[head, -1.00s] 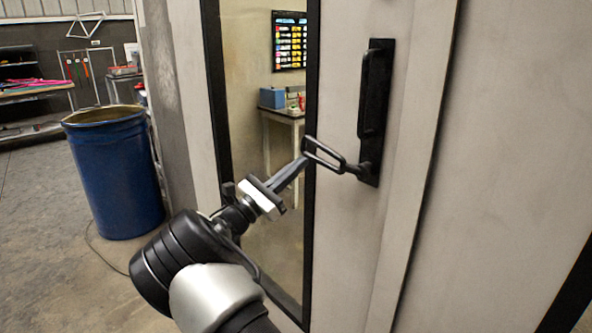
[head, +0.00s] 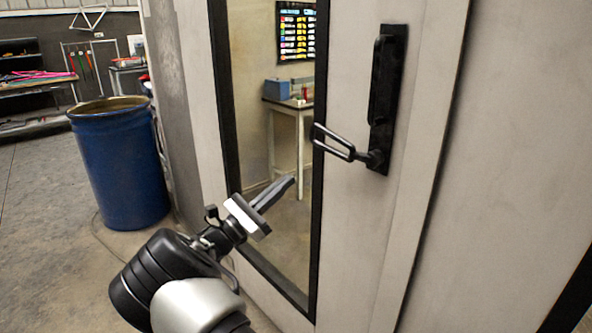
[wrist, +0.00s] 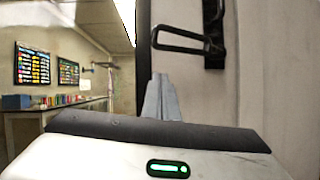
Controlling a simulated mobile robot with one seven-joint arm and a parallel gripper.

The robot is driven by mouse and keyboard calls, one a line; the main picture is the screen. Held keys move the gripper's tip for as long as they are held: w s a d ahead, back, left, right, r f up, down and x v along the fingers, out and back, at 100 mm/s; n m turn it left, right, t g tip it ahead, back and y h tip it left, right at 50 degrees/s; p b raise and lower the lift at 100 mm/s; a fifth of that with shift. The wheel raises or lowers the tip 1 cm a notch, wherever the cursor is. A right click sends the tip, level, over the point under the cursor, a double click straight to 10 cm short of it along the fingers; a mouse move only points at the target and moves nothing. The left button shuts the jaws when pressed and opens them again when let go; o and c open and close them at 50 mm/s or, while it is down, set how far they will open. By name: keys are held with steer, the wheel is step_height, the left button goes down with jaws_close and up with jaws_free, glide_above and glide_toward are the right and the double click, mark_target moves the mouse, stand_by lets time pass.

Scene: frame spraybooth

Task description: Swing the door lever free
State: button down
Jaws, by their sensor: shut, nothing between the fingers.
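The black door lever (head: 335,142) is a looped handle on a tall black backplate (head: 381,150) on the pale door (head: 345,225). It points left and slightly up from its pivot, its tip over the black window frame. In the wrist view the lever (wrist: 178,39) is above and right of the fingertips. My gripper (head: 291,181) is below and left of the lever, apart from it, with its fingers together and empty. The gripper's fingers (wrist: 161,78) also show in the wrist view, in front of the window edge. The door looks closed.
A vertical black grab handle (head: 379,80) rises on the backplate above the lever. A blue drum (head: 120,170) stands on the floor at left. Behind the window is a table (head: 300,108) with a blue box. The floor between drum and door is partly clear.

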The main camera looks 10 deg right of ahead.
steer(key=v, duration=0.3)
steer(key=shift+s+a+f, duration=0.15)
steer(key=shift+a, duration=0.1)
steer(key=shift+d, duration=0.1)
steer(key=s+d+r+m+g, duration=0.15)
steer(key=d+m+g, duration=0.3)
steer(key=d, duration=0.45)
steer(key=s+d+m+g+y, duration=0.9)
steer(key=s+d, duration=0.3)
steer(key=s, duration=0.4)
steer(key=s+a+r+m+t+y, duration=0.2)
steer(key=s+a+m+t+y, duration=0.25)
steer(key=s, duration=0.45)
steer(key=s+a+r+m+t+y, duration=0.1)
steer(key=s+a+m+t+y, duration=0.25)
steer(key=s+y, duration=0.4)
step_height(320, 180, up, 16)
steer(key=s+h+p, duration=0.1)
steer(key=p, duration=1.5)
steer(key=shift+s+r+m+g, duration=0.15)
steer(key=shift+s+m+g, duration=0.2)
steer(key=shift+m+g, duration=0.1)
